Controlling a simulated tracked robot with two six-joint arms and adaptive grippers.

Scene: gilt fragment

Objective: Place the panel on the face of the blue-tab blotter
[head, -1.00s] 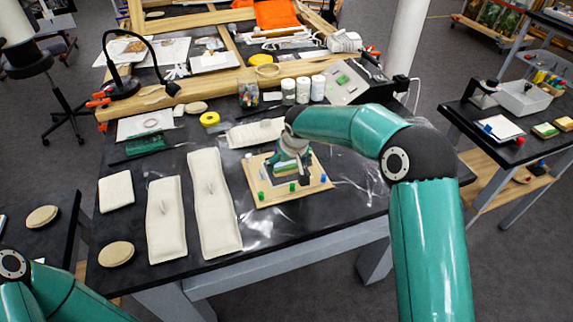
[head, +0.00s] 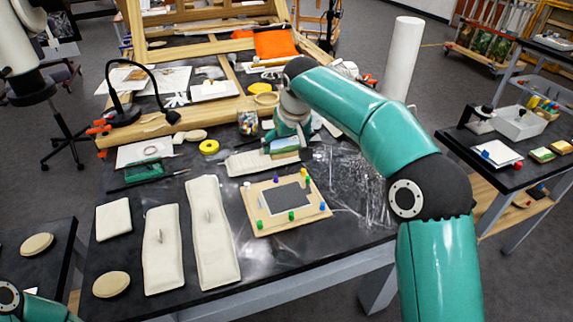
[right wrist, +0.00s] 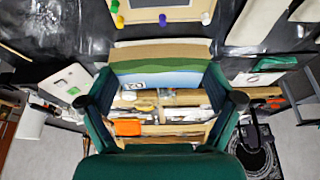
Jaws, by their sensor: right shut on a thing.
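The panel (head: 284,146), a small board with a painted green and blue landscape, is in my right gripper (head: 288,138) above the back of the main table. In the right wrist view the panel (right wrist: 158,75) spans between the two fingers of my right gripper (right wrist: 165,98). A white square board with a small blue tab (head: 502,152) lies on the side table at right; it looks like the blue-tab blotter, and a red spot also shows near its tab. My right gripper is far to its left. My left gripper is out of view.
A wooden frame with coloured pegs (head: 256,221) lies on the main table, its dark centre bare. Cream pads (head: 213,235) lie left of it. A white board with a green tab (right wrist: 70,83) shows in the wrist view. A white column (head: 402,60) stands behind my right arm.

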